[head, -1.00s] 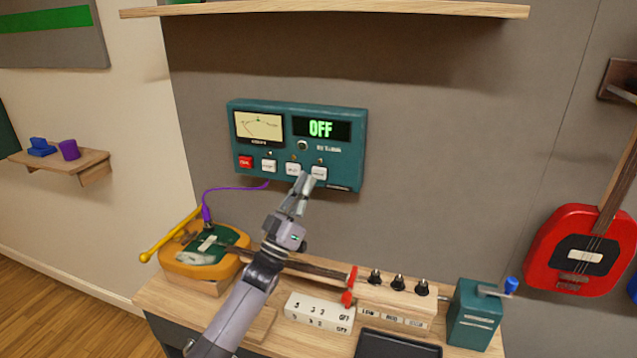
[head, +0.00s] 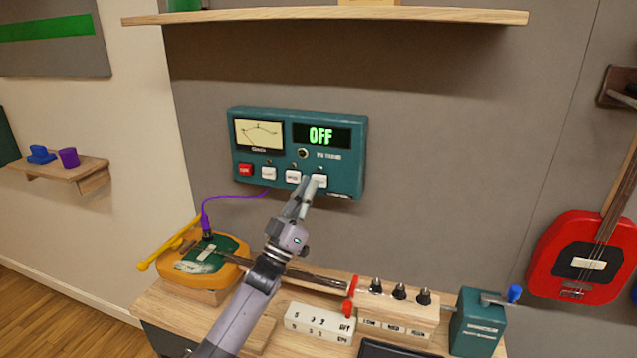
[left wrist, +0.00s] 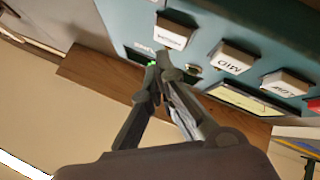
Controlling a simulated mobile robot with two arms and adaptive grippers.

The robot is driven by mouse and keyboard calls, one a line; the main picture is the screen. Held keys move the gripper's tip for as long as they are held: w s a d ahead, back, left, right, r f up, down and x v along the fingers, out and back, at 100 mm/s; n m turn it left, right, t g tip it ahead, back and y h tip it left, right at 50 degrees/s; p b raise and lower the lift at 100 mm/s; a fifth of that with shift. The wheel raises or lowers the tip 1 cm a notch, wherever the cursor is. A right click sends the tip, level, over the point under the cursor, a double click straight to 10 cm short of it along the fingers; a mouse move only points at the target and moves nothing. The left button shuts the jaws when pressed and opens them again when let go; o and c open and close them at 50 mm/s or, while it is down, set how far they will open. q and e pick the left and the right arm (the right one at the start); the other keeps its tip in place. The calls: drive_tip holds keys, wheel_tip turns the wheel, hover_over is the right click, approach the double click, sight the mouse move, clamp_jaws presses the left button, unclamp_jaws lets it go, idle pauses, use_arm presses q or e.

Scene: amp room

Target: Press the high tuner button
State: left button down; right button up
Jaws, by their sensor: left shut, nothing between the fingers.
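The teal tuner panel (head: 345,165) is mounted on the grey wall. Its display (head: 321,136) reads OFF. Below it is a row with a red button (head: 246,170) and three white buttons. The rightmost white one, the high button (head: 320,181), is partly covered by my fingertips. In the left wrist view the low button (left wrist: 286,84), mid button (left wrist: 232,58) and high button (left wrist: 175,30) show upside down; the last label is blurred. My left gripper (head: 308,181) is shut and empty, its tips (left wrist: 160,68) beside the high button; contact cannot be told. My right gripper is out of view.
A wooden shelf (head: 330,15) juts out above the panel. On the bench below are a yellow instrument body (head: 182,264), a white switch block (head: 319,323), a knob block (head: 393,308) and a teal crank box (head: 477,325). A purple cable (head: 235,196) hangs left of my arm.

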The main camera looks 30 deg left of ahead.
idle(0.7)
use_arm(q)
drive_tip(key=shift+w+a+b, duration=0.1)
drive_tip(key=shift+w+b, duration=0.25)
drive_tip(key=shift+w, duration=0.1)
drive_tip(key=shift+w+a+b, duration=0.1)
drive_tip(key=shift+w+b, duration=0.25)
drive_tip(key=shift+w, duration=0.05)
idle(0.5)
drive_tip(key=shift+s, duration=0.1)
drive_tip(key=shift+s+d+y+p, duration=0.2)
drive_tip(key=shift+s+y+p, duration=0.1)
drive_tip(key=shift+s+p, duration=0.35)
drive_tip(key=shift+s, duration=0.1)
